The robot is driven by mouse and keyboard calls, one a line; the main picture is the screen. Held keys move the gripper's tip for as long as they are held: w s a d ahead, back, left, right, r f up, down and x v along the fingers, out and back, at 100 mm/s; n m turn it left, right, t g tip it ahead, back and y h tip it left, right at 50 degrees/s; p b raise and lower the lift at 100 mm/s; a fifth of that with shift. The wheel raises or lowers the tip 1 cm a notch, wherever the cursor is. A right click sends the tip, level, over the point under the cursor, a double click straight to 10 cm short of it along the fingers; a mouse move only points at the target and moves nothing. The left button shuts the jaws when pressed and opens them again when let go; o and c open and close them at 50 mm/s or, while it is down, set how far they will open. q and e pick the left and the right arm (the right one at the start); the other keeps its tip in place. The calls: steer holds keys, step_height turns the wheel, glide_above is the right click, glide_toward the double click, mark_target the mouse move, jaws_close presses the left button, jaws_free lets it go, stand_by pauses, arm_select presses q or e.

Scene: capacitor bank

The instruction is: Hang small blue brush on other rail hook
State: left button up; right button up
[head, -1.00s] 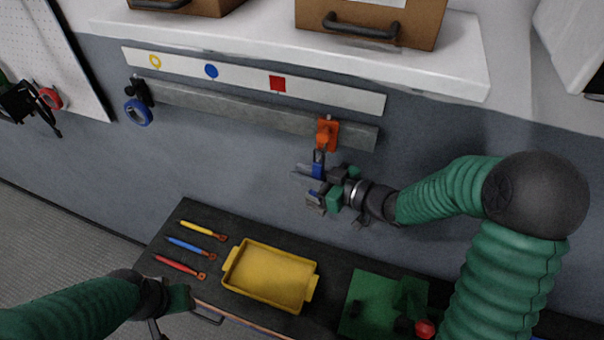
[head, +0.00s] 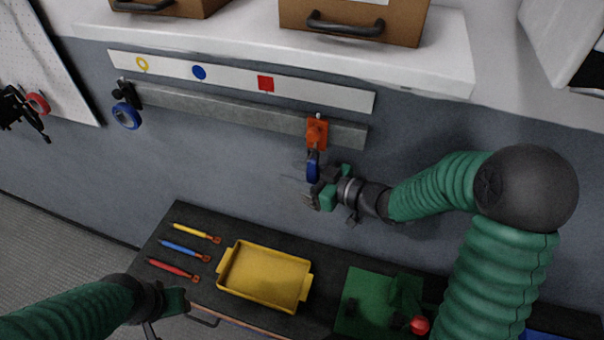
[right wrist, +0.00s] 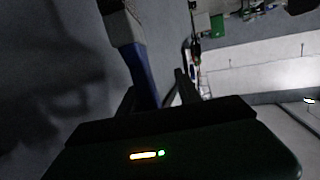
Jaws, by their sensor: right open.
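The small blue brush (head: 313,166) hangs upright below the orange hook (head: 317,131) near the right end of the grey rail (head: 220,107). My right gripper (head: 312,194) is open just below and right of the brush. In the right wrist view the brush's blue part (right wrist: 138,72) shows close to the open fingers (right wrist: 158,98); whether it touches them I cannot tell. The rail's other hook (head: 122,90) is black, at the left end, and carries a blue ring (head: 127,116). My left gripper (head: 165,315) is low at the left, its fingers mostly hidden.
A yellow tray (head: 265,277) sits on the dark bench (head: 200,222), with yellow, blue and red handled tools at its left. A white shelf (head: 240,40) with brown boxes overhangs the rail. The wall between the hooks is clear.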

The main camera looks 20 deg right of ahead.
steer(key=b+v, duration=0.3)
steer(key=v, duration=1.3)
steer(key=shift+s+d, duration=0.25)
